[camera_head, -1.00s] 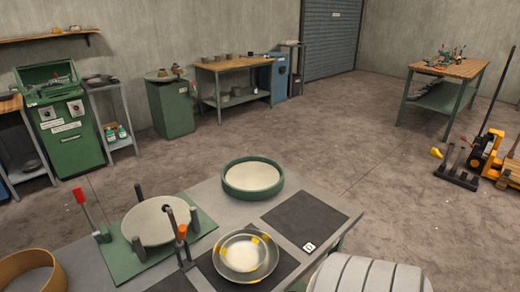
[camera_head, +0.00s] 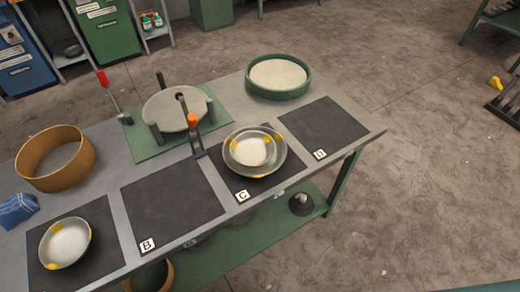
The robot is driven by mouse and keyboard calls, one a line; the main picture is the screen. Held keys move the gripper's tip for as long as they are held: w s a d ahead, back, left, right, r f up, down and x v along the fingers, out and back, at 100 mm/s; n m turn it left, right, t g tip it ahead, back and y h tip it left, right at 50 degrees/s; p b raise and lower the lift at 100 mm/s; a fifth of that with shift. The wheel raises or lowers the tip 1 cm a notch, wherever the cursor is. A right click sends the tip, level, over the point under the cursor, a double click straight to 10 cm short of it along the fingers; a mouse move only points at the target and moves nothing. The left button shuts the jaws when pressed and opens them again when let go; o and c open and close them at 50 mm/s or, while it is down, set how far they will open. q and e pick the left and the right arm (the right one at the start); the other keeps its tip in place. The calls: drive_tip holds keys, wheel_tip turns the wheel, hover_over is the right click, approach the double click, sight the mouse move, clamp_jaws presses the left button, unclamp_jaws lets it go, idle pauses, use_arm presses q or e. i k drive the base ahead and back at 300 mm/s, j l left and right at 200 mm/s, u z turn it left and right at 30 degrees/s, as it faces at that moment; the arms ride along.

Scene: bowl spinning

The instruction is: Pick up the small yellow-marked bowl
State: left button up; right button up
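A small shiny metal bowl with yellow marks (camera_head: 249,151) sits on the dark mat labelled C, apparently nested inside a wider metal bowl (camera_head: 277,165). Another metal bowl with yellow marks (camera_head: 65,244) sits upright on the dark mat at the lower left, whose label I cannot see. Neither of my grippers is in view.
Mats B (camera_head: 172,207) and D (camera_head: 322,126) are empty. Behind them stand a green fixture with a round grey disc (camera_head: 172,108) and upright posts, including an orange-topped clamp (camera_head: 193,130). A green-rimmed round tray (camera_head: 279,75), a brown ring (camera_head: 53,160) and a blue cloth (camera_head: 17,210) also occupy the grey table.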

sight(66, 243)
drive_tip(key=u, duration=1.9)
